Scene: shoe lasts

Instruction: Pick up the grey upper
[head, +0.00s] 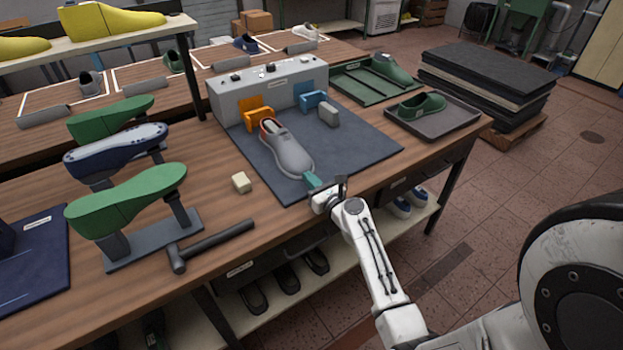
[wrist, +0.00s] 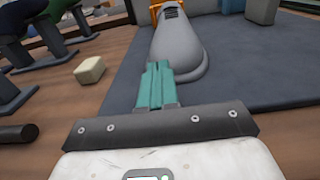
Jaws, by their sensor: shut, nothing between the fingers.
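The grey upper (head: 285,149) lies on the dark blue mat (head: 352,150), its orange-rimmed opening facing the grey box at the back and its rounded end toward me. It also shows in the wrist view (wrist: 178,45), straight ahead of the fingers. My gripper (head: 312,180) has teal fingers and is at the mat's front edge, just short of the upper's near end. In the wrist view the fingers (wrist: 155,84) are together with nothing between them. They overlap the upper's near end in that picture, so I cannot tell whether they touch it.
A cream block (head: 241,182) sits left of the mat. Green lasts (head: 125,200) on a stand and a dark hammer (head: 215,243) are further left. Orange (head: 257,109) and blue (head: 313,99) brackets stand behind the upper. A tray with a green shoe (head: 421,103) is at right.

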